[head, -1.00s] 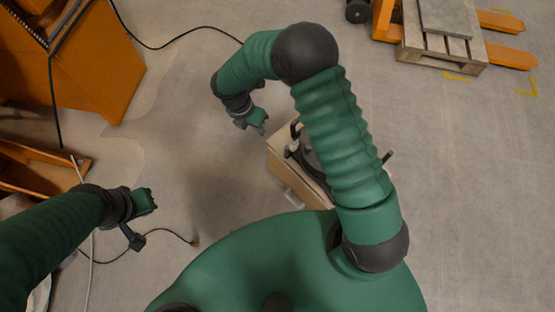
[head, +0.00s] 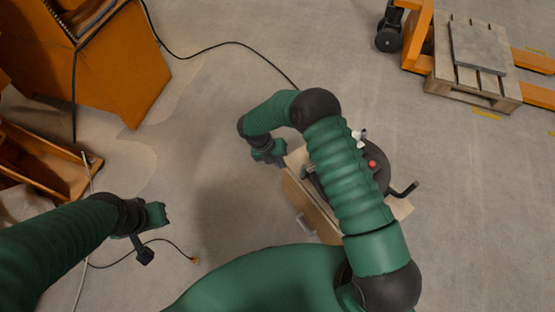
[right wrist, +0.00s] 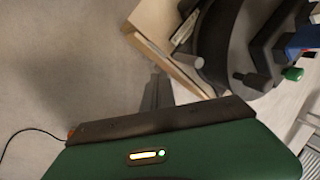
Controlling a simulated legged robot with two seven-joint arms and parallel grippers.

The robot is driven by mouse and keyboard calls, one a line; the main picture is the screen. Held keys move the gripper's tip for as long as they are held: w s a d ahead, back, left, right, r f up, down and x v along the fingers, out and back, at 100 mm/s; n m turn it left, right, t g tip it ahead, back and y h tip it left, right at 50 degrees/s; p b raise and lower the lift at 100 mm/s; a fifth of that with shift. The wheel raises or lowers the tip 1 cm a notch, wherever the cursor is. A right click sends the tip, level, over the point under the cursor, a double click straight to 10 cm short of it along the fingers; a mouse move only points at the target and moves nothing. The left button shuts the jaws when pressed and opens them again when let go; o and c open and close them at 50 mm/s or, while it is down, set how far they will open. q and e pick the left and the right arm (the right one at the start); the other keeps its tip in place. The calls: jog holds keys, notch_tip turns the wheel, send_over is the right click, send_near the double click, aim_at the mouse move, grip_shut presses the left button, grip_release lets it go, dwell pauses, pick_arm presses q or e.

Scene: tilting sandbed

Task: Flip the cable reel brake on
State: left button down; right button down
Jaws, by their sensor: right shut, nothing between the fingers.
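The black cable reel (head: 381,158) sits on a light wooden box (head: 314,209), partly hidden behind my right arm. A red knob (head: 372,163), a small white part (head: 360,137) and a black crank (head: 405,190) show on it. I cannot tell which part is the brake. My right gripper (head: 281,160) is shut and empty at the box's left corner, left of the reel. In the right wrist view its fingers (right wrist: 156,90) point at the box edge, with the reel's dark curved rim (right wrist: 217,42) beyond. My left gripper (head: 166,214) is far left, away from the reel; its jaw opening is unclear.
In the right wrist view a grey peg (right wrist: 187,61) and a green knob (right wrist: 292,73) are near the reel. A pallet (head: 470,75) on an orange pallet truck stands back right. Orange cabinets (head: 125,70) stand left. A black cable (head: 215,46) crosses the floor.

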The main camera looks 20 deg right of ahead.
aim_at(303, 172)
jog(key=s+d+f+b, duration=0.1)
jog(key=d+f, duration=0.2)
jog(key=d, duration=0.2)
jog(key=shift+s, duration=0.35)
jog(key=shift+b, duration=0.3)
